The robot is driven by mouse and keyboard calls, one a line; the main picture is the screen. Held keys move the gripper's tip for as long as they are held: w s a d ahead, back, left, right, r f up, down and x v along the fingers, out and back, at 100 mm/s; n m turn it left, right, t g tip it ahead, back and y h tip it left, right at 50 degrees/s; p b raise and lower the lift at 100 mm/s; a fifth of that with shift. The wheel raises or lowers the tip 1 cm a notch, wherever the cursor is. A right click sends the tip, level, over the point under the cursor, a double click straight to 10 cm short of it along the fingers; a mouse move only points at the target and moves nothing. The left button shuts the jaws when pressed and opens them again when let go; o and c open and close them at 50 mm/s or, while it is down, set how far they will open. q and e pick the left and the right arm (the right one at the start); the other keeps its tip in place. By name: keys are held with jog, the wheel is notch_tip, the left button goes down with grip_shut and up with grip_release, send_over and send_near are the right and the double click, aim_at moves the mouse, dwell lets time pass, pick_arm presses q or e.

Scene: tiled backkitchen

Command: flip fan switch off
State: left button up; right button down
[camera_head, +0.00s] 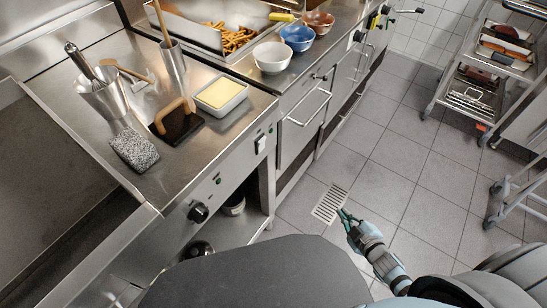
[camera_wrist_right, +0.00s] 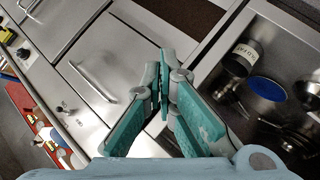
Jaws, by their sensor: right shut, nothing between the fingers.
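A switch with a white plate and a dark green rocker (camera_head: 260,143) sits on the steel front panel of the counter, near its right corner in the head view. I take it for the fan switch; which way its rocker is tipped is too small to tell. My right gripper (camera_head: 343,214) is over the tiled floor, to the lower right of the switch and well apart from it. In the wrist view its teal fingers (camera_wrist_right: 163,80) are closed together with nothing between them. I cannot pick out the switch in the wrist view. My left gripper is not in view.
A black knob (camera_head: 198,213) is on the same panel, left of the switch. The counter holds a tub with yellow contents (camera_head: 222,104) and a scouring block (camera_head: 134,150). Drawers with bar handles (camera_head: 308,108) stand beyond. A trolley (camera_head: 470,85) is at right; floor between is clear.

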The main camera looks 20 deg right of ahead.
pick_arm(q)
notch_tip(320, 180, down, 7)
jog(key=b, duration=0.5)
pick_arm(e)
jog(key=w+a+r+n+t+y, duration=0.1)
jog(key=w+a+r+n+y, duration=0.2)
jog(key=a+r+n+y, duration=0.2)
jog(key=w+a+r+n+t+y, duration=0.1)
jog(key=a+r+n+y, duration=0.4)
jog(key=r+n, duration=0.6)
notch_tip(320, 180, up, 2)
jog(key=shift+w+a+r+y, duration=0.2)
jog(key=shift+w+a+y, duration=0.1)
jog(key=shift+w+y, duration=0.65)
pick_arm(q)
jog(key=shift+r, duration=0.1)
pick_arm(e)
send_near(264, 142)
jog(key=x, duration=0.7)
jog(key=shift+w+f, duration=0.1)
jog(key=shift+f, duration=0.1)
